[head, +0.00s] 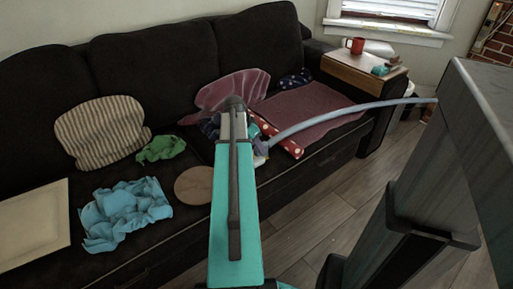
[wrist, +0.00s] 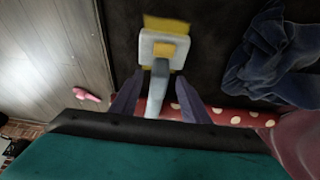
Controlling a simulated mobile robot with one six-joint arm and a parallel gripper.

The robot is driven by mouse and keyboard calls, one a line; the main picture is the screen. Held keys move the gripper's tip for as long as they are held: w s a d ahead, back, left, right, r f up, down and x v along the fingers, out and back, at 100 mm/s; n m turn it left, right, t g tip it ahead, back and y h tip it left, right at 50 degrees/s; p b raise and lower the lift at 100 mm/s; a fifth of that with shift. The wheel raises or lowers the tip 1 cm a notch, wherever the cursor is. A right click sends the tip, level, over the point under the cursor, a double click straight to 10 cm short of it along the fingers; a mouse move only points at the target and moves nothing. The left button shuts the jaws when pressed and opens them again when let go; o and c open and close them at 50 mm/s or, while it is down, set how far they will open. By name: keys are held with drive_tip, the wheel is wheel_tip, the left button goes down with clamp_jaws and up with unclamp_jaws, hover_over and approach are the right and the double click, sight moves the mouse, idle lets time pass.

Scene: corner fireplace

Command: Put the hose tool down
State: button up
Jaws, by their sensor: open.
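The hose tool (wrist: 163,47) has a white and yellow head and a pale grey-blue neck. In the wrist view it is over the dark sofa seat, and its neck lies between the two fingers of my gripper (wrist: 160,76). The fingers stand apart on either side of the neck, so my gripper is open. In the head view, a bit of the tool's head (head: 260,160) shows beside my arm near the seat's front edge. Its pale hose (head: 345,112) arcs right to my body. My arm hides most of the gripper there. I cannot tell whether the tool rests fully on the seat.
A red polka-dot cloth (head: 290,146) and a navy cloth (wrist: 270,55) lie close by. A round brown disc (head: 194,185), blue cloth (head: 125,210), green cloth (head: 160,149) and striped cushion (head: 102,133) are to the left. A red mug (head: 357,46) stands on the right armrest.

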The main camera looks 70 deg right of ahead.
drive_tip(key=p+v, duration=0.1)
drive_tip(key=v, duration=0.8)
drive_tip(key=shift+a+r+p, duration=0.15)
drive_tip(key=shift+p, duration=0.2)
idle(0.3)
